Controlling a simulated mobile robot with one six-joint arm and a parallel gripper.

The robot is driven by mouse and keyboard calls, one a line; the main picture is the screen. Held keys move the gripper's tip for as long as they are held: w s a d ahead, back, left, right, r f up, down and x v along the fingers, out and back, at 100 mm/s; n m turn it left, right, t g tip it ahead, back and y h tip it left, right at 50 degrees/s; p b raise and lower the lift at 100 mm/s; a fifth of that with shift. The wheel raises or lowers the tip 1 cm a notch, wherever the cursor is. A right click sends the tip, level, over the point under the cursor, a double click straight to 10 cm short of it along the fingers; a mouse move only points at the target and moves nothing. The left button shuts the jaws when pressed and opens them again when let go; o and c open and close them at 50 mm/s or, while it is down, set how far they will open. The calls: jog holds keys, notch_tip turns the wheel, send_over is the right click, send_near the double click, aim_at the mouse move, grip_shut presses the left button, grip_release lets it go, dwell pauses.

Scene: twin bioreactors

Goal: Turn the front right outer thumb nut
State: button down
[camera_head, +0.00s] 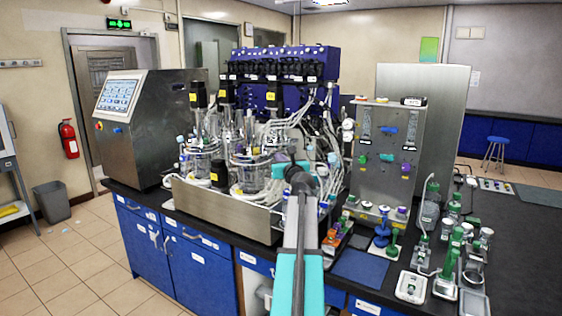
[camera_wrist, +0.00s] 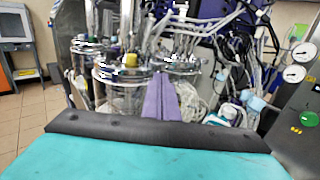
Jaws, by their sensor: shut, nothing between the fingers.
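Two glass bioreactor vessels stand in a steel tray (camera_head: 225,209) on the bench: the left vessel (camera_head: 198,163) and the right vessel (camera_head: 250,172). My wrist camera shows a glass vessel with a metal head plate (camera_wrist: 120,92) close ahead on the left and another metal rim (camera_wrist: 182,66) behind the fingers. My gripper's purple fingers (camera_wrist: 162,82) are together and empty, pointing toward the vessels. In the head view my arm reaches over the tray's right side, and its wrist hides the fingertips. The front right outer thumb nut is too small to make out.
Tubes and cables (camera_head: 310,120) crowd around the vessels. A steel panel with gauges and knobs (camera_head: 385,150) stands to the right, and a cabinet with a screen (camera_head: 135,125) to the left. Small green-topped devices (camera_head: 445,265) cover the bench's right front.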

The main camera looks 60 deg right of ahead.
aim_at(273, 151)
jog(key=shift+p+x, duration=0.7)
jog(key=shift+x, duration=2.55)
jog(key=shift+a, duration=0.35)
jog(key=shift+d, duration=0.2)
jog(key=shift+w+d, duration=0.15)
